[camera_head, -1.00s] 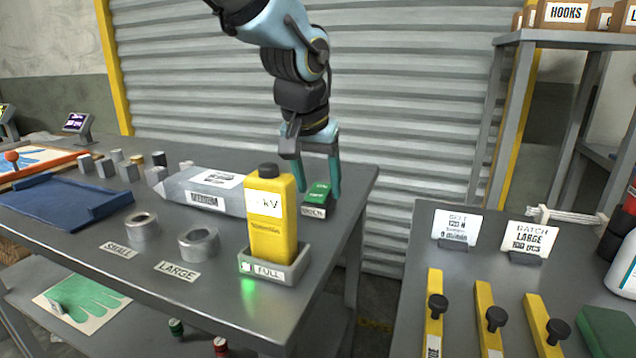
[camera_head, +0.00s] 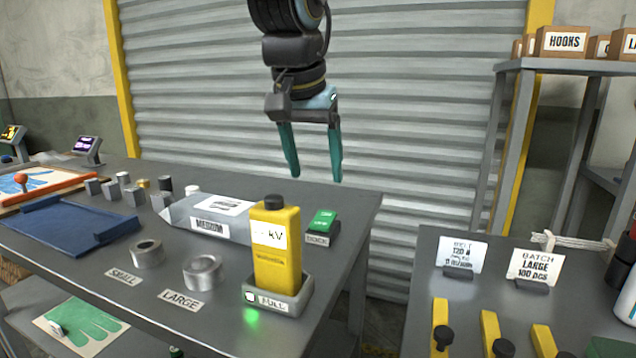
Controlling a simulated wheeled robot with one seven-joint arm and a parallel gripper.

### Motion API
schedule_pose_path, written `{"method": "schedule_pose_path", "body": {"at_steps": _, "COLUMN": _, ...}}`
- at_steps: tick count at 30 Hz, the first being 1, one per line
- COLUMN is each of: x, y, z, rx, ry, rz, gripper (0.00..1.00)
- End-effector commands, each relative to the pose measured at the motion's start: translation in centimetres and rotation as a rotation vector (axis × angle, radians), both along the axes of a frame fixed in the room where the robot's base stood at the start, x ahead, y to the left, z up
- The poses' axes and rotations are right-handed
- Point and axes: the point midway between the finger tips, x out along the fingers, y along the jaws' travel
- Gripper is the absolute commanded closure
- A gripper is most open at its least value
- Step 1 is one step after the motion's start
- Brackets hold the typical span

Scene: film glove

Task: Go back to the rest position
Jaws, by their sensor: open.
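My gripper (camera_head: 314,178) hangs in the air above the back right corner of the left table, in front of the grey shutter. Its two teal fingers point down, apart, with nothing between them. Below it a green block (camera_head: 323,221) sits in a small holder labelled DOCK (camera_head: 317,239) on the table. The gripper is clear of the block and of the table. The rest of my arm leaves the picture at the top.
A yellow bottle-shaped device (camera_head: 276,250) stands upright in a grey FULL holder (camera_head: 290,303) with a green light. A shelf (camera_head: 570,67) and second table (camera_head: 395,335) stand right.

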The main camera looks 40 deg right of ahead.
Motion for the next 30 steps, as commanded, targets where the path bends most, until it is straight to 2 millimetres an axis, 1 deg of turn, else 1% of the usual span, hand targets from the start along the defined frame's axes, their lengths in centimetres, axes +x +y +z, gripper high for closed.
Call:
{"method": "schedule_pose_path", "body": {"at_steps": 1, "x": -0.1, "y": 0.1, "z": 0.4, "rx": -0.001, "ry": -0.001, "rz": -0.001, "gripper": 0.25}}
{"method": "schedule_pose_path", "body": {"at_steps": 4, "x": -0.1, "y": 0.2, "z": 0.6, "rx": 0.0, "ry": -0.001, "rz": -0.002, "gripper": 0.25}}
{"method": "schedule_pose_path", "body": {"at_steps": 20, "x": -0.1, "y": 0.2, "z": 0.8, "rx": 0.0, "ry": 0.0, "rz": -0.001, "gripper": 0.25}}
{"method": "schedule_pose_path", "body": {"at_steps": 23, "x": -0.1, "y": 0.2, "z": 1.9, "rx": 0.0, "ry": 0.0, "rz": -0.001, "gripper": 0.25}}
{"method": "schedule_pose_path", "body": {"at_steps": 24, "x": -0.1, "y": 0.2, "z": 2.8, "rx": 0.0, "ry": 0.0, "rz": -0.001, "gripper": 0.25}}
{"method": "schedule_pose_path", "body": {"at_steps": 26, "x": -0.1, "y": 0.2, "z": 3.8, "rx": 0.0, "ry": 0.0, "rz": -0.001, "gripper": 0.25}}
{"method": "schedule_pose_path", "body": {"at_steps": 27, "x": -0.1, "y": 0.2, "z": 4.7, "rx": 0.0, "ry": 0.0, "rz": -0.001, "gripper": 0.25}}
{"method": "schedule_pose_path", "body": {"at_steps": 30, "x": -0.1, "y": 0.2, "z": 6.3, "rx": 0.0, "ry": 0.0, "rz": -0.001, "gripper": 0.25}}
